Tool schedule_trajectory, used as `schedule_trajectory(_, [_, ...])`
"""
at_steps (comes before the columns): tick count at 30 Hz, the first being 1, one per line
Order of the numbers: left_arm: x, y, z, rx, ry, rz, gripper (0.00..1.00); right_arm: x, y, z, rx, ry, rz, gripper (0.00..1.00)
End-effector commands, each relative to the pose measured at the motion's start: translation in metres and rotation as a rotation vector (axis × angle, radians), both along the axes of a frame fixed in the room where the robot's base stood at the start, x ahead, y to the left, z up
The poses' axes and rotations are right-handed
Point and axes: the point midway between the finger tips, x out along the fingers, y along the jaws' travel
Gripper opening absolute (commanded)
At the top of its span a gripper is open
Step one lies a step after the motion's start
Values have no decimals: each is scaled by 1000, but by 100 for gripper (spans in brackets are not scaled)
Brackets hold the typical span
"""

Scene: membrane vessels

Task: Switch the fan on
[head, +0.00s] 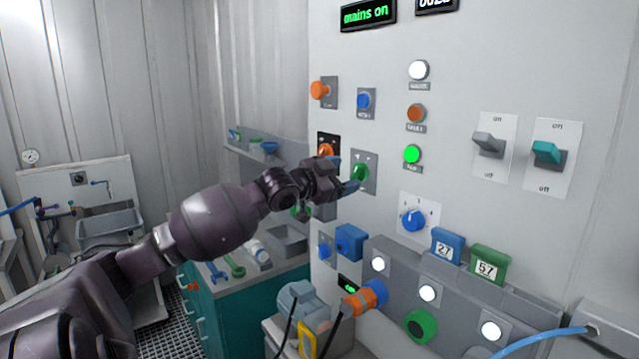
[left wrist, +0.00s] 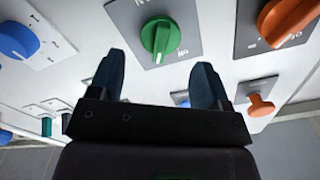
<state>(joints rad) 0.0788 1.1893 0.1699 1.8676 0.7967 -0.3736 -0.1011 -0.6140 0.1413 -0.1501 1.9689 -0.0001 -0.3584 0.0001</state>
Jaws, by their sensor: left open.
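No label that I can read names the fan, so I cannot tell which control is its switch. A green rotary knob (head: 360,173) sits on a grey plate on the white panel. It also shows in the left wrist view (left wrist: 160,38), with a white mark and small lettering on its plate. My left gripper (head: 345,175) is open and empty, its blue fingertips close before the green knob. In the left wrist view the fingers stand to either side below the knob; contact cannot be told. My right gripper is not in view.
An orange knob (head: 326,146) is close left of the gripper, with a blue button (head: 366,101) above. A blue selector (head: 413,219), grey toggle (head: 489,144) and teal toggle (head: 548,153) are to the right. A green lamp (head: 412,154) is lit. A ledge with pipe fittings (head: 420,326) juts out below.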

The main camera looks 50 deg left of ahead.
Motion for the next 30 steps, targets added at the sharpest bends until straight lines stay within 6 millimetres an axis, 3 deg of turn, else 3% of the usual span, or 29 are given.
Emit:
schedule_trajectory(15, [-57, 5, -1, 1, 1, 0, 71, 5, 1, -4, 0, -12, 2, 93])
schedule_trajectory(30, [-70, 5, 1, 0, 0, -1, 71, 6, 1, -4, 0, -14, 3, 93])
